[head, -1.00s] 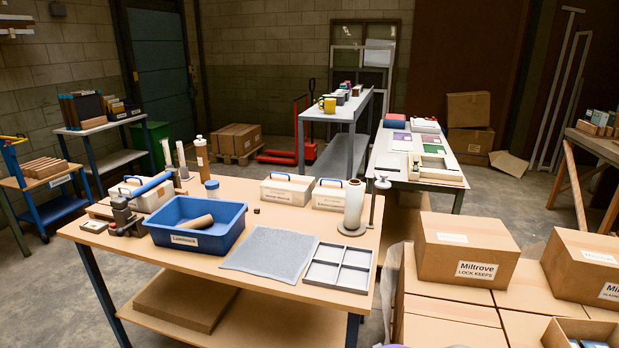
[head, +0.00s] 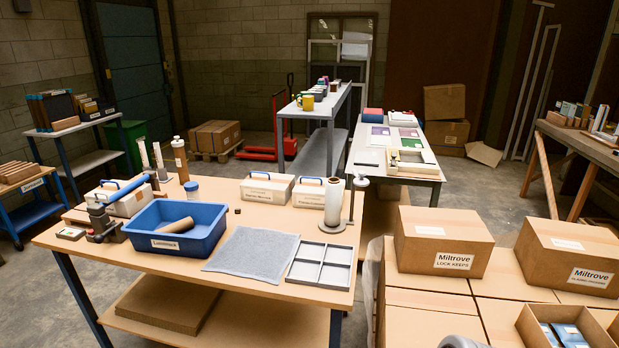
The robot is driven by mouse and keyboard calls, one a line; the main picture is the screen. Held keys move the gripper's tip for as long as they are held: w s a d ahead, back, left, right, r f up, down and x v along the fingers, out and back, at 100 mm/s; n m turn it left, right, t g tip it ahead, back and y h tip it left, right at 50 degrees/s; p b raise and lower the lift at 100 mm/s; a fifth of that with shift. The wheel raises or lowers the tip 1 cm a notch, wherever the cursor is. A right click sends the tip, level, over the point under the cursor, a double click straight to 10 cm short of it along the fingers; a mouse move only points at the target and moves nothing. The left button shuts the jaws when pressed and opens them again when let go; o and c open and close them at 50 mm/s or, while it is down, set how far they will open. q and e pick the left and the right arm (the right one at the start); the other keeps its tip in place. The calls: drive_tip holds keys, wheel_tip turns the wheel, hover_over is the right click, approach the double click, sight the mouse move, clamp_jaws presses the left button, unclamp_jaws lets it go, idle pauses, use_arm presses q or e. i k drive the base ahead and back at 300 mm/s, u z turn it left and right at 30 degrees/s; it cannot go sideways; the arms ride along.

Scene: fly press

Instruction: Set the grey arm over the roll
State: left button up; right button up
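A white roll (head: 332,203) stands upright on a round grey base (head: 333,225) near the right edge of the wooden workbench. A thin upright post rises beside it on the right. A small grey piece (head: 360,184) sits at the post's top, beside the roll's upper end and not visibly over it. This looks like the grey arm, but its shape is too small to tell. Neither of my grippers can be made out. A pale rounded shape at the bottom edge is cut off and unclear.
The workbench (head: 100,250) also holds a blue bin (head: 176,243), a grey cloth (head: 252,249), a divided tray (head: 320,266) and two white cases (head: 266,188). Cardboard boxes (head: 444,241) stand close on the right. Floor shows between the workbench and the back tables.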

sight(360, 181)
drive_tip(key=z, duration=0.55)
drive_tip(key=i, duration=1.3)
drive_tip(key=u, duration=0.4)
